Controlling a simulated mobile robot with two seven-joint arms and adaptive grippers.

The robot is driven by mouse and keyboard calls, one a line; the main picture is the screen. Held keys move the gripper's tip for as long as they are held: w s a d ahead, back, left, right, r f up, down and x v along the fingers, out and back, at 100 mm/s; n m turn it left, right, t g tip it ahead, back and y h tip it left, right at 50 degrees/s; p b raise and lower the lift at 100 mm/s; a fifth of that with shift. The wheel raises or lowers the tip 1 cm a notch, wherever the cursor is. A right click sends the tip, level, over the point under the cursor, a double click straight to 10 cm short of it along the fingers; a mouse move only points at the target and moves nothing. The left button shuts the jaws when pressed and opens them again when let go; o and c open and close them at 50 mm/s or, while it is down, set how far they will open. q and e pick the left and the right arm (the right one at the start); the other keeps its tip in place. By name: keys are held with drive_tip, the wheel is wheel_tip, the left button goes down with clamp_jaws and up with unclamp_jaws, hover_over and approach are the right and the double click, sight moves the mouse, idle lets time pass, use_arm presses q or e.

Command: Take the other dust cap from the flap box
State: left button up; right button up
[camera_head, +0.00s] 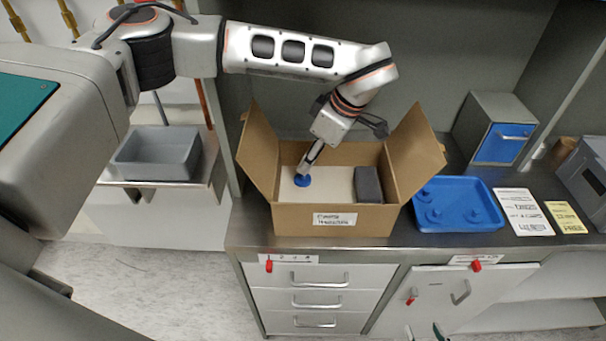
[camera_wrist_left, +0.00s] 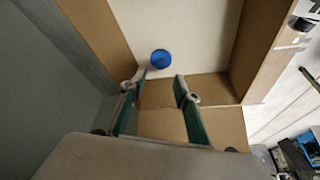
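The flap box (camera_head: 345,220) is an open brown carton with raised flaps on the counter. A round blue dust cap (camera_head: 302,181) lies on its pale floor, toward the left. My left gripper (camera_head: 306,168) reaches down into the box, close above the cap. In the left wrist view its fingers (camera_wrist_left: 161,77) are apart with nothing between them, and the cap (camera_wrist_left: 160,59) shows just beyond the tips, apart from them. At the bottom edge of the head view, two fingertips of my right gripper (camera_head: 424,333) show, apart; the rest is out of frame.
A dark grey block (camera_head: 368,185) sits at the right inside the box. A blue tray (camera_head: 462,225) with round blue shapes stands right of it. Beyond are printed cards (camera_head: 524,211) and a blue-fronted cabinet (camera_head: 502,143). A grey bin (camera_head: 157,155) stands on the left shelf.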

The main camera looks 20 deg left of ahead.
sight(303, 177)
use_arm(q)
drive_tip(key=shift+d+p+x, duration=0.15)
drive_tip(key=shift+p+x, duration=0.1)
drive_tip(key=shift+x, duration=1.05)
drive_tip(key=shift+d+p+x, duration=0.15)
drive_tip(key=shift+p+x, duration=0.05)
drive_tip(key=shift+x, duration=1.15)
drive_tip(key=shift+s, duration=0.1)
drive_tip(key=c, duration=0.8)
